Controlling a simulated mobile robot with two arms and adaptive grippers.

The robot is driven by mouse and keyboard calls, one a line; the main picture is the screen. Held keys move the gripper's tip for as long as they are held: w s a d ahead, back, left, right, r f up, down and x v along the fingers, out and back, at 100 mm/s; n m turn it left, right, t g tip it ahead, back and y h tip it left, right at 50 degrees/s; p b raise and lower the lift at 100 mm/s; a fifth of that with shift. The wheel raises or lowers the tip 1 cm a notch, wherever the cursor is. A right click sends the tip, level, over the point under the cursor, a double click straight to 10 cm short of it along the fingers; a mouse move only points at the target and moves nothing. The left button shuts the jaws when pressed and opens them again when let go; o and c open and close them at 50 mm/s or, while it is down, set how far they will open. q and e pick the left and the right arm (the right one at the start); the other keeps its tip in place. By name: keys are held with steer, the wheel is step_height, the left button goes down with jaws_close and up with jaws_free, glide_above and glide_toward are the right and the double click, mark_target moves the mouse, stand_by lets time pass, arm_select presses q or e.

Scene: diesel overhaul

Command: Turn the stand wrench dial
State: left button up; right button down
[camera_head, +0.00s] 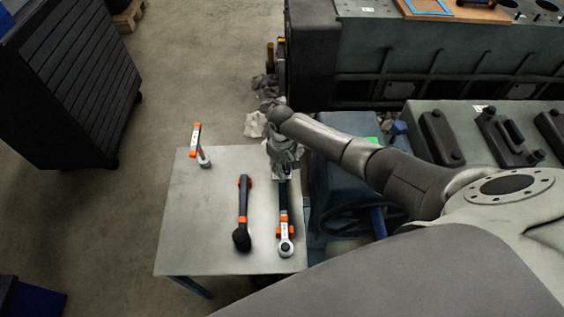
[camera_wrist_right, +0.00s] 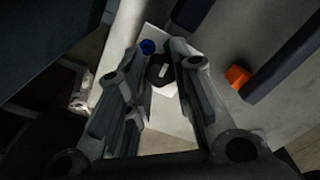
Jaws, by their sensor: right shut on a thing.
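The stand wrench (camera_head: 285,225) lies lengthwise along the right side of a grey table, in orange supports, with its round silver head toward me. My right gripper (camera_head: 283,172) reaches down over its far end and hides that end in the head view. In the right wrist view, a dark round dial (camera_wrist_right: 161,73) with a pale mark sits between the two fingers of my right gripper (camera_wrist_right: 163,64). The gripper is shut on this dial. My left gripper is not in view.
A black tool with orange parts (camera_head: 243,212) lies just left of the wrench. Engine blocks (camera_head: 450,60) are behind and right. The table's left half (camera_head: 195,220) is clear.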

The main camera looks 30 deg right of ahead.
steer(key=shift+w+m, duration=0.1)
steer(key=shift+m, duration=0.3)
steer(key=c, duration=1.3)
jaws_free()
steer(key=shift+o, duration=0.2)
steer(key=shift+r, duration=0.1)
step_height(320, 180, up, 12)
